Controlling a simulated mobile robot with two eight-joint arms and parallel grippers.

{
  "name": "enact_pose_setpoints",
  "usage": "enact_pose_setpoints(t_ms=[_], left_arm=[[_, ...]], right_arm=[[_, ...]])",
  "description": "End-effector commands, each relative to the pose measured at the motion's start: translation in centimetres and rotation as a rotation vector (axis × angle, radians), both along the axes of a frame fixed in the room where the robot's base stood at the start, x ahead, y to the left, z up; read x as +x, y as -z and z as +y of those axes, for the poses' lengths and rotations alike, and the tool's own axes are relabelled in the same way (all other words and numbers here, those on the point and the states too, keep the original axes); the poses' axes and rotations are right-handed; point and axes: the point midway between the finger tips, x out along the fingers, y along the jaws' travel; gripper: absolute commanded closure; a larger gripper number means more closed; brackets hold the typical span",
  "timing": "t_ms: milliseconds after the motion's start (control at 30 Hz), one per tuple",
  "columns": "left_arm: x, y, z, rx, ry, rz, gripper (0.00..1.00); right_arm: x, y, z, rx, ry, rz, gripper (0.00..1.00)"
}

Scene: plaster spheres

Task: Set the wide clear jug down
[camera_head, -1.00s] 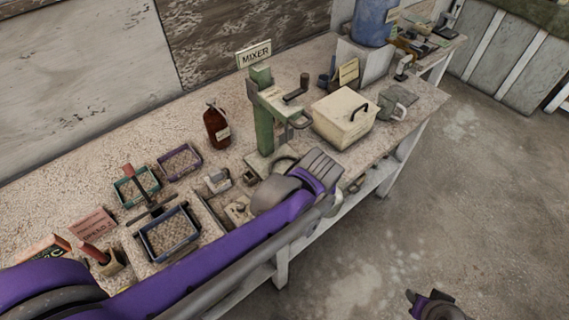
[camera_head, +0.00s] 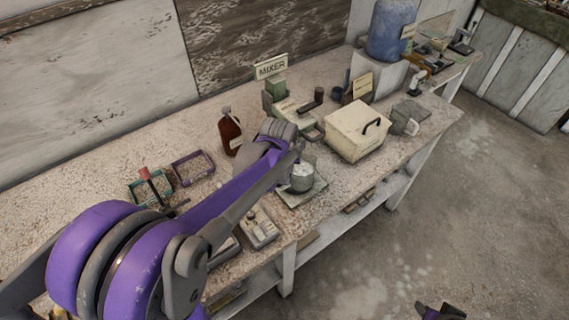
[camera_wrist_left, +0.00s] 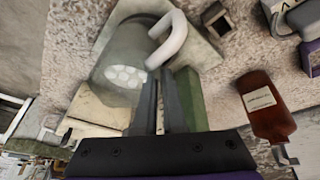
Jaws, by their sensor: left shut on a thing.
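The wide clear jug (camera_head: 302,179), with white round pieces inside, is upright at or just above a pale square plate (camera_head: 318,191). Whether it touches the plate I cannot tell. In the left wrist view the jug (camera_wrist_left: 122,68) fills the upper left, and its pale handle (camera_wrist_left: 174,42) runs down to the fingers. My left gripper (camera_head: 297,152) is shut on the handle; its dark fingers (camera_wrist_left: 163,100) show in the wrist view. My right gripper (camera_head: 440,312) shows only partly at the bottom edge, its jaws unclear.
The green mixer (camera_head: 273,91) stands behind the jug, a brown bottle (camera_head: 230,131) to its left. A cream lidded box (camera_head: 352,140) is close on the right, with a grey mug (camera_head: 404,122) beyond. A small control box (camera_head: 260,229) lies in front left.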

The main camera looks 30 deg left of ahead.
Motion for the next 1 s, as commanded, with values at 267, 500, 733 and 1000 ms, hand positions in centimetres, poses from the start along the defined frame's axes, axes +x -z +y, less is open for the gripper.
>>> enact_pose_setpoints(t_ms=[267,500,733,1000], left_arm=[[0.7,1.5,1.6,0.0,0.0,-0.001,1.0],[0.7,1.6,1.6,0.0,0.0,-0.001,1.0],[0.7,1.8,1.6,0.0,0.0,0.0,0.66],[0.6,1.7,1.5,0.0,0.0,0.0,0.63]], right_arm=[[0.1,-0.3,0.0,0.0,0.0,-0.003,0.59],[0.1,-0.2,0.0,0.0,0.0,-0.001,0.59],[0.0,0.0,0.0,0.0,0.0,0.0,0.59],[0.0,-0.1,0.0,0.0,0.0,-0.001,0.59]])
